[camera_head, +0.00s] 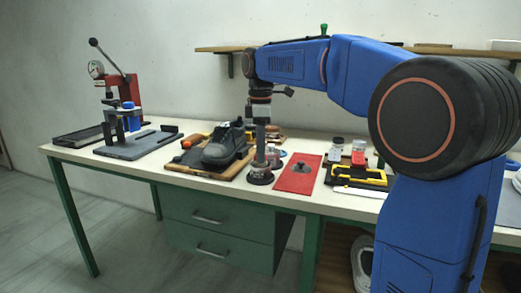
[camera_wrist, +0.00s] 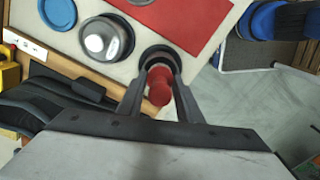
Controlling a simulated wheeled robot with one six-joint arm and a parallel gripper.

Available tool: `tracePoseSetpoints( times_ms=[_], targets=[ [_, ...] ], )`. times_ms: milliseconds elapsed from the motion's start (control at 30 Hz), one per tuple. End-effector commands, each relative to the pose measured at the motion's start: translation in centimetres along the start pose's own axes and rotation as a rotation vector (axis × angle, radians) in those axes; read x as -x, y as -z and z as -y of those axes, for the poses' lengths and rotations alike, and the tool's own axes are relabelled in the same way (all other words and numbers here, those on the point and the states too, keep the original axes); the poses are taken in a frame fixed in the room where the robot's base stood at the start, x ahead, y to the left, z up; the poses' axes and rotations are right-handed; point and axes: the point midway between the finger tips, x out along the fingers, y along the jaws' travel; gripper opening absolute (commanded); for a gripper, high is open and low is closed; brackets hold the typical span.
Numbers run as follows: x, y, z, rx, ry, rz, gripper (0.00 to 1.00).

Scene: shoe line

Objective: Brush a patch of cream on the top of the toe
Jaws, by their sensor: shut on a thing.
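My gripper (camera_head: 260,162) points down over the bench just right of the shoe. In the wrist view my gripper (camera_wrist: 160,85) is shut on a red-handled tool (camera_wrist: 160,92), which looks like the brush. Its lower end is at or over a dark round dish (camera_wrist: 158,55); whether it touches inside is hidden. The dish also shows under my gripper in the head view (camera_head: 260,179). The dark shoe (camera_head: 222,148) stands on a wooden board (camera_head: 196,165), toe toward the front of the bench. Part of the shoe shows at left in the wrist view (camera_wrist: 50,95). I cannot make out cream on the toe.
A shiny-topped tin (camera_wrist: 104,40) and a blue lid (camera_wrist: 28,12) lie near the dish. A red mat (camera_head: 297,181) with a dark knobbed piece lies to the right. A red press (camera_head: 122,98) stands at left.

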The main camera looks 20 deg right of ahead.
Motion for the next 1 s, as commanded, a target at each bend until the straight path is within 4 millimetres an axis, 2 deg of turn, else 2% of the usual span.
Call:
tracePoseSetpoints(
  times_ms=[1000],
  targets=[
    [-0.61, 0.00, 0.00, 0.000, 0.000, 0.000, 0.10]
  ],
)
